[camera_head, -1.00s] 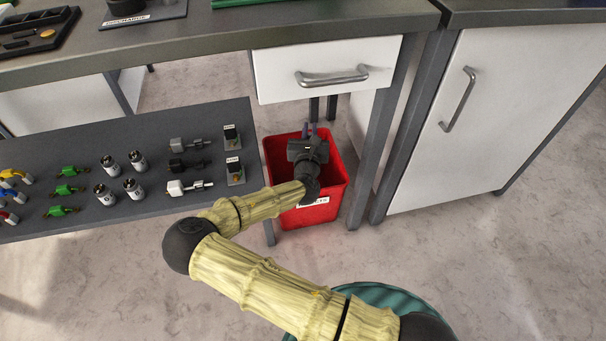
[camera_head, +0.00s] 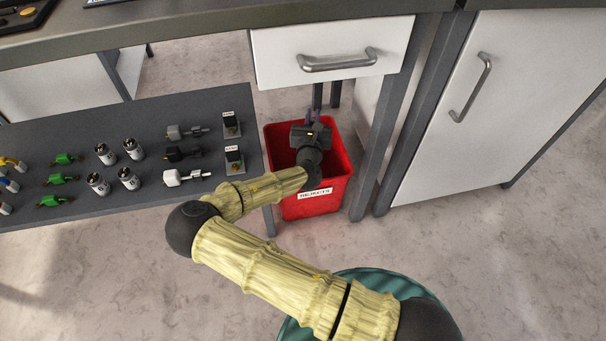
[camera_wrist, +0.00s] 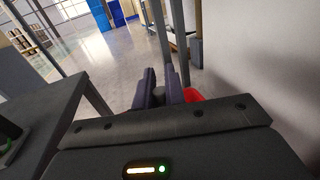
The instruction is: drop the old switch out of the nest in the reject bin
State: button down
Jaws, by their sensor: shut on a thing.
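The red reject bin (camera_head: 312,209), labelled REJECTS, stands on the floor by the right end of the low shelf. It also shows as a red patch beyond my gripper in the wrist view (camera_wrist: 193,95). My gripper (camera_head: 313,114) is over the bin's opening, towards its back. In the wrist view its two dark fingers (camera_wrist: 162,82) are close together with a small dark thing between them, taken as the old switch (camera_wrist: 158,94). Its shape is mostly hidden there, and it cannot be made out in the head view. The nest cannot be identified.
A low grey shelf (camera_head: 130,213) left of the bin holds several switches and other parts. A drawer with a handle (camera_head: 338,60) hangs above and behind the bin. A table leg (camera_head: 388,130) and white cabinet (camera_head: 500,110) stand to its right. Floor in front is clear.

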jog(key=shift+a+f+b, duration=0.2)
jog(key=shift+f+b, duration=1)
jog(key=shift+f, duration=0.65)
jog(key=c, duration=1.4)
grip_release()
jog(key=shift+s, duration=0.1)
jog(key=s+p, duration=0.7)
jog(key=s, duration=1)
jog(key=shift+s+a, duration=0.1)
jog(key=shift+s, duration=0.05)
